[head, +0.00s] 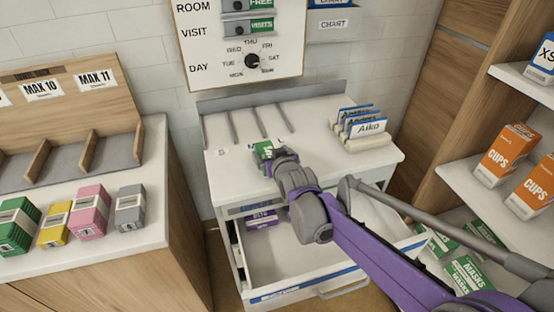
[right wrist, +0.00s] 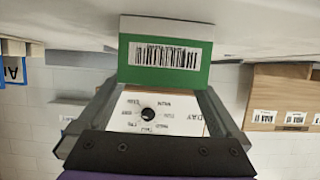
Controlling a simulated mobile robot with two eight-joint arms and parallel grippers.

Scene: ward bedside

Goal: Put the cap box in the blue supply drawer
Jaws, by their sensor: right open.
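A small green-and-white box (head: 264,150), apparently the cap box, sits on the white cabinet top (head: 310,115) near its front left; its name is not readable. My right gripper (head: 273,160) reaches over the open drawer to this box and partly hides it. In the right wrist view the box (right wrist: 165,70) shows a barcode face at the tips of the open fingers (right wrist: 160,95); I cannot tell whether they touch it. The drawer (head: 290,284) with a blue strip on its front is pulled out below my arm. My left gripper is not in view.
A purple box (head: 262,219) is at the drawer's back left; much of the drawer floor is bare. Dividers (head: 257,122) and a card holder (head: 362,133) stand on the cabinet top. Coloured boxes (head: 88,211) line the left counter. Orange CUPS boxes (head: 505,155) stand on right shelves.

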